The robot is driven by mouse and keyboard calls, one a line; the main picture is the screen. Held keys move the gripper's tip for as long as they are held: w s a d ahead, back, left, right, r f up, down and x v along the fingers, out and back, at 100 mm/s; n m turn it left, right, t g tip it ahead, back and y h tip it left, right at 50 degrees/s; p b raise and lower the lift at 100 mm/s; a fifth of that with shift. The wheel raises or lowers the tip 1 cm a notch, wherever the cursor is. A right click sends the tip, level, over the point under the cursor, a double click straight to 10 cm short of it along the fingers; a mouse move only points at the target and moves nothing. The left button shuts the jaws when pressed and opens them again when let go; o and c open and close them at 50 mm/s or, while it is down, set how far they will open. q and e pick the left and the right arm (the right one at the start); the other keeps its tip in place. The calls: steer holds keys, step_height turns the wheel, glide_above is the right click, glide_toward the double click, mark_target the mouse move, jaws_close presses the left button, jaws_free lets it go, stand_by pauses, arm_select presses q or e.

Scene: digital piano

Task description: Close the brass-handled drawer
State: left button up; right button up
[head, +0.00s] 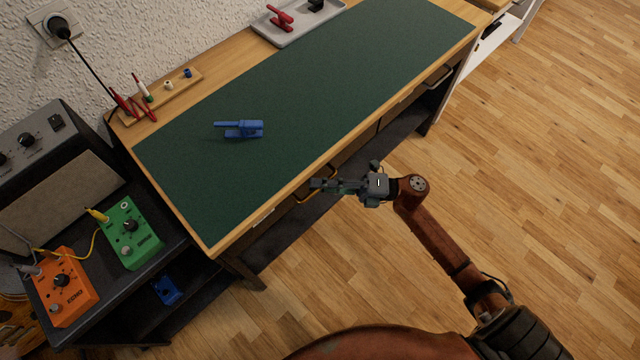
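The workbench (475,28) has drawers under its front edge. My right gripper (318,184) is at the handle, fingers pointing left along the bench front. The fingers look close together, but I cannot tell whether they are shut or touch the handle. A dark handle (438,77) sits on another drawer further right. My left gripper is not in view.
A green mat (330,85) covers the bench top, with a blue vise-like tool (242,129) on it. A grey tray (295,30) and a wooden tool rack (160,95) stand at the back. Pedals (130,235) sit on a dark stand at left. The floor (540,180) at right is clear.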

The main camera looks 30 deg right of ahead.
steer(key=shift+r, duration=0.1)
steer(key=v, duration=1.2)
steer(key=shift+f, duration=0.2)
